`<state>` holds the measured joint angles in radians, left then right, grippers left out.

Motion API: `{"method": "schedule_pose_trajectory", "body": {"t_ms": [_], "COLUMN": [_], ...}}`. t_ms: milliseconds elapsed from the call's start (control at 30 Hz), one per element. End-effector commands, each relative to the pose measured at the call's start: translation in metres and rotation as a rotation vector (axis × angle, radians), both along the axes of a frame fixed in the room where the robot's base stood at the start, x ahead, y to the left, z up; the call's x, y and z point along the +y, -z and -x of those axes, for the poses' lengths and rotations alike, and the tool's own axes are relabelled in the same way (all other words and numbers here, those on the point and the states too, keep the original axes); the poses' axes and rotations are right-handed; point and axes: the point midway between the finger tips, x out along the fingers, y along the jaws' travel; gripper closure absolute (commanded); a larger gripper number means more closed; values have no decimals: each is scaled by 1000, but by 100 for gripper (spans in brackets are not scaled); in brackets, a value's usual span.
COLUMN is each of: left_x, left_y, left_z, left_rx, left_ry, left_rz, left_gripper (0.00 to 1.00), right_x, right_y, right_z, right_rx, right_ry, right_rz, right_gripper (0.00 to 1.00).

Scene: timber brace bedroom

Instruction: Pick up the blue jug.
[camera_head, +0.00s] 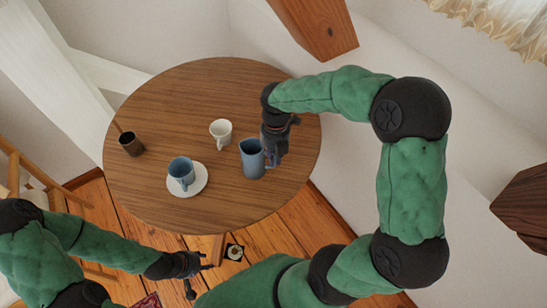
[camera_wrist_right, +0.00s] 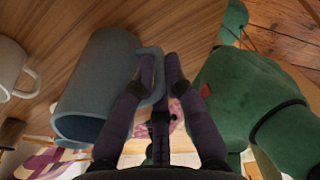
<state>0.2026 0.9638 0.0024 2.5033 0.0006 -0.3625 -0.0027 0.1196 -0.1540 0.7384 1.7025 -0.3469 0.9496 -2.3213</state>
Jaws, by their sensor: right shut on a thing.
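The blue jug (camera_head: 252,160) is a grey-blue vessel near the right side of the round wooden table (camera_head: 215,90). In the right wrist view the jug (camera_wrist_right: 92,85) fills the left middle, with its open mouth towards the lower left. My right gripper (camera_head: 270,157) is at the jug's right side. In the right wrist view its fingers (camera_wrist_right: 160,70) are shut on the jug's handle. I cannot tell whether the jug's base touches the table. My left gripper (camera_head: 200,264) is open and empty, low beyond the table's front edge.
A blue cup (camera_head: 181,172) stands on a white saucer (camera_head: 200,183) left of the jug. A white cup (camera_head: 221,130) stands behind them, and a dark brown cup (camera_head: 131,144) at the far left. The table's back half is clear. A timber beam (camera_head: 318,25) is behind.

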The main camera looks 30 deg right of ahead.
Motion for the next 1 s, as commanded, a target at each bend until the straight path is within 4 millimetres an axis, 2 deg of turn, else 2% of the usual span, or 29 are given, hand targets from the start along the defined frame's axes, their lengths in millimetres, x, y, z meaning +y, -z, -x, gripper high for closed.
{"method": "schedule_pose_trajectory", "body": {"t_ms": [200,833,1000], "left_x": [0,0,0], "left_y": [-10,-38,-44], "left_z": [0,0,0], "left_rx": [0,0,0], "left_ry": [0,0,0], "left_rz": [0,0,0], "left_gripper": [60,60,60], "right_x": [0,43,59], "right_y": [-23,-81,-90], "right_z": [-2,23,32], "right_rx": [-7,-8,-7], "right_ry": [1,-1,-2], "right_rz": [-1,0,-1], "right_gripper": [100,100,100]}}
